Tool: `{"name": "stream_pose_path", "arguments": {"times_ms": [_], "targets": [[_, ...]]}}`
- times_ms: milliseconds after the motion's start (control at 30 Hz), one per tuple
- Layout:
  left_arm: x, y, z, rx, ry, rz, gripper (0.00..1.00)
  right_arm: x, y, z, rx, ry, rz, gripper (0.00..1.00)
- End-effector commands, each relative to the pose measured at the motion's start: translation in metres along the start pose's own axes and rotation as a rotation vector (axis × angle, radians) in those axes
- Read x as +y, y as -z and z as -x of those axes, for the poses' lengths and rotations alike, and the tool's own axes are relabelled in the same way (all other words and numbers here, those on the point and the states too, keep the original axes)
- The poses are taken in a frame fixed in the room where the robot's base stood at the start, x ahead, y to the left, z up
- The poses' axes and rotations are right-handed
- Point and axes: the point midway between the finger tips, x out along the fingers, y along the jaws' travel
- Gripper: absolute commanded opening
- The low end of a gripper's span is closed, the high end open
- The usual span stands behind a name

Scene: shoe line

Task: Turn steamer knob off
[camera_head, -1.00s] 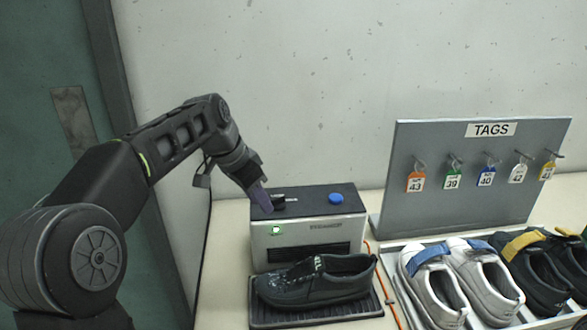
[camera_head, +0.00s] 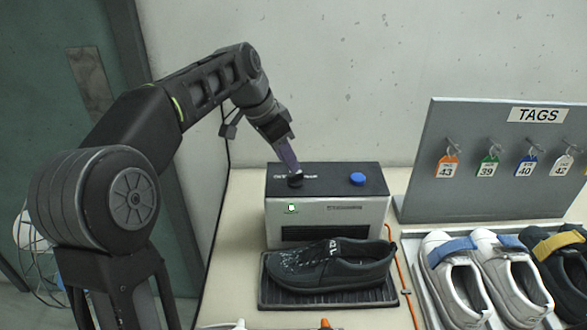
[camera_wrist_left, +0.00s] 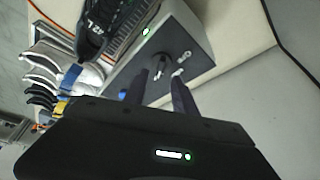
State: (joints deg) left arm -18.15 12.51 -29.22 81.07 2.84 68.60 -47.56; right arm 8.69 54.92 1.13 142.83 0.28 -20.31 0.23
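The steamer (camera_head: 327,212) is a grey box with a dark top, standing on the table against the wall. Its black knob (camera_head: 295,180) is on the top at the left, and a small green light (camera_head: 292,208) is lit on its front. My left gripper (camera_head: 290,166) points down just above the knob and partly overlaps it in the head view. In the left wrist view, the fingers (camera_wrist_left: 161,88) are apart with nothing between their tips, and the knob (camera_wrist_left: 160,66) lies just beyond the gap. Contact cannot be told. My right gripper is not in view.
A blue button (camera_head: 357,179) is on the steamer's top, right of the knob. A black shoe (camera_head: 330,266) sits on a dark mat (camera_head: 278,298) in front. A tag board (camera_head: 480,190) and a tray of shoes (camera_head: 428,290) stand to the right.

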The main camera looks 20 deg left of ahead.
Motion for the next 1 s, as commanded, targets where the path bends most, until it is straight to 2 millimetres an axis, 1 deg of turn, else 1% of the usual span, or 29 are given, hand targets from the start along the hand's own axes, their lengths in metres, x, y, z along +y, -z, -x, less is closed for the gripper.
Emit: {"name": "stream_pose_path", "arguments": {"times_ms": [33,200,300,433,667,1000], "targets": [[0.0,0.0,-0.008,-0.003,-0.002,0.0,0.33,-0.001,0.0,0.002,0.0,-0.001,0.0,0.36],[0.001,0.0,-0.034,-0.003,-0.002,0.0,0.33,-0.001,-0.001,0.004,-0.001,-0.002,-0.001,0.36],[0.0,0.0,-0.044,-0.001,0.0,0.0,0.33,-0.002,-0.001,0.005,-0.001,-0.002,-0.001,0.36],[0.0,0.0,-0.05,0.0,0.0,0.001,0.33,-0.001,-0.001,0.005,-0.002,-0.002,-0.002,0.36],[0.0,0.0,-0.05,0.0,0.001,0.001,0.32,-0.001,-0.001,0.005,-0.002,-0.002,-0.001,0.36],[0.0,0.0,-0.05,0.001,0.001,0.001,0.04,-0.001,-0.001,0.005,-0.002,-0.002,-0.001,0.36]]}}
